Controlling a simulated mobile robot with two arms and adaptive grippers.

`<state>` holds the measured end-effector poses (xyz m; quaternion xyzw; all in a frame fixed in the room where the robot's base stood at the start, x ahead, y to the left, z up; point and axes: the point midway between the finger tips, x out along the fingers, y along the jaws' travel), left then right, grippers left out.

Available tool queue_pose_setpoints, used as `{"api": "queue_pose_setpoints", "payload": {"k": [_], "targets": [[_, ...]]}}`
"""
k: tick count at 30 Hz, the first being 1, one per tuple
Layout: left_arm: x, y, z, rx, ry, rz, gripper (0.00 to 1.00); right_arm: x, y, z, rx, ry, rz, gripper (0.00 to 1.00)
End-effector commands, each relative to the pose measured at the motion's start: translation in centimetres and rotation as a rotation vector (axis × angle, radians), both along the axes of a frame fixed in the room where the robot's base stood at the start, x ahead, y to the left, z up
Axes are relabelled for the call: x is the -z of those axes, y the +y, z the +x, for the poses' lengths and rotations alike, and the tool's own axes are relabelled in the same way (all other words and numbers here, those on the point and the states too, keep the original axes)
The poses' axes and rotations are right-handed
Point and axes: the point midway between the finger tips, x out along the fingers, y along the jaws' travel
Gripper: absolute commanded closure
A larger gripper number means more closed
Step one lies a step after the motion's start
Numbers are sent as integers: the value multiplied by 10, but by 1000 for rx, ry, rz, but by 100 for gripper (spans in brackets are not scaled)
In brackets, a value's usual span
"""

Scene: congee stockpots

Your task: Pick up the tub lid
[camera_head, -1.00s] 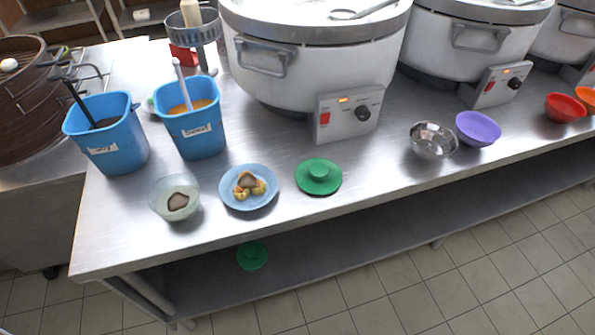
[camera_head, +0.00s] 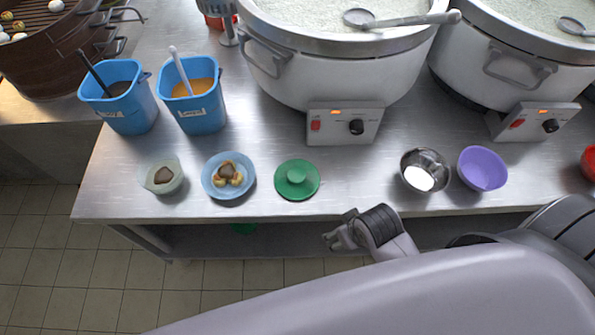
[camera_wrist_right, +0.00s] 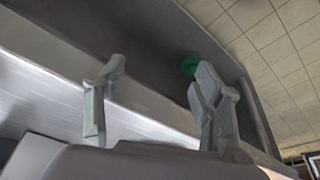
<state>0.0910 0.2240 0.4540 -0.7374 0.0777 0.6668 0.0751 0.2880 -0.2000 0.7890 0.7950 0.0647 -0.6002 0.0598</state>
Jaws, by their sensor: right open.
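Which one is the tub lid I cannot tell. My right gripper (camera_head: 338,238) is in front of the counter edge, right of and nearer than both lids. In the right wrist view its fingers (camera_wrist_right: 158,85) are apart and empty. My left gripper is out of view.
Two blue tubs (camera_head: 126,107) (camera_head: 199,110) with utensils stand behind a small bowl (camera_head: 163,187) and the blue plate (camera_head: 210,190) of food. Large cookers (camera_head: 345,80) fill the back. A metal bowl (camera_head: 411,183) and purple bowl (camera_head: 484,170) sit at right. Counter around the lid is clear.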

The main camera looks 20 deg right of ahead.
Motion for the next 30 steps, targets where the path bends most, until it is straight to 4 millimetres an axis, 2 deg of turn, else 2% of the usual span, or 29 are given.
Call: {"api": "queue_pose_setpoints", "payload": {"k": [1,3,4,11,18,21,26,30], "targets": [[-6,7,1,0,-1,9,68,-20,2,2,-3,-11,6,39],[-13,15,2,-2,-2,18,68,-48,12,10,-18,-29,32,39],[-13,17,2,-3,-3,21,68,-56,20,16,-32,-33,52,39],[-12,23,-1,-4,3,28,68,-72,77,55,-137,-27,171,39],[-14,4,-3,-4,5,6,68,-100,136,96,-300,25,249,39],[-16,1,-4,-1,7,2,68,-115,152,112,-375,75,243,39],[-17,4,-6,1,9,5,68,-140,154,136,-449,176,167,39],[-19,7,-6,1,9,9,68,-165,135,158,-452,266,62,39]]}}
